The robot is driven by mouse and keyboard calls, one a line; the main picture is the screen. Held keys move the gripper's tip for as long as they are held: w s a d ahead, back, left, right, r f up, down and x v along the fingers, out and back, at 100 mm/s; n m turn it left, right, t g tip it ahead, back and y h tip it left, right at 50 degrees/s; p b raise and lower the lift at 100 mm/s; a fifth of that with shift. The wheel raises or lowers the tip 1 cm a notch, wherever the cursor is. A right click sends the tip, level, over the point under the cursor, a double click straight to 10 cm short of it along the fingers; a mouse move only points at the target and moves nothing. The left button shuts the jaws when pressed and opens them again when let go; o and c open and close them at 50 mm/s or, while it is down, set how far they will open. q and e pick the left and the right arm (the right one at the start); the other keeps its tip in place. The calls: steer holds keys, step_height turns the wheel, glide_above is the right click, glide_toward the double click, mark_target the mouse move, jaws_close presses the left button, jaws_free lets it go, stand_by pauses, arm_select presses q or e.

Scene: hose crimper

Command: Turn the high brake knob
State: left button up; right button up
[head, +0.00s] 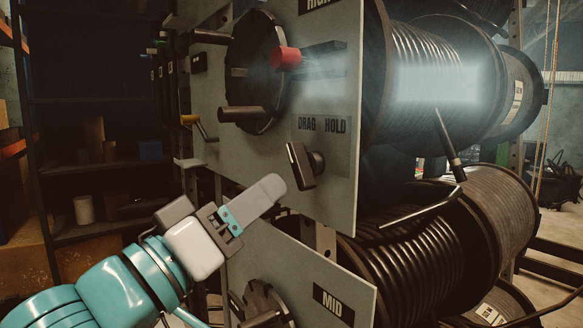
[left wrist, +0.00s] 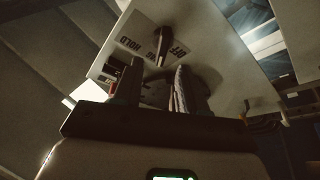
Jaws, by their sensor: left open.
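The high brake knob (head: 303,165) is a dark bar-shaped handle with a pale edge on the upper grey panel (head: 230,150), just below the "DRAG HOLD" label (head: 322,126). It also shows in the left wrist view (left wrist: 161,42), beyond the fingertips. My left gripper (head: 270,186) is just below and left of the knob in the head view, apart from it. In the left wrist view my left gripper (left wrist: 159,69) has its two fingers spread, with nothing held between them. My right gripper is in neither view.
Large hose reels (head: 425,75) fill the right. A lower panel marked "MID" (head: 333,302) is below. Dark shelves (head: 95,120) stand at left.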

mark_target(295, 169)
arm_select(q)
steer(key=p+x, duration=0.1)
steer(key=x, duration=0.6)
steer(key=shift+w+a+f, duration=0.1)
steer(key=shift+w, duration=0.15)
steer(key=shift+s, duration=0.1)
steer(key=shift+c, duration=0.6)
steer(key=c, duration=0.6)
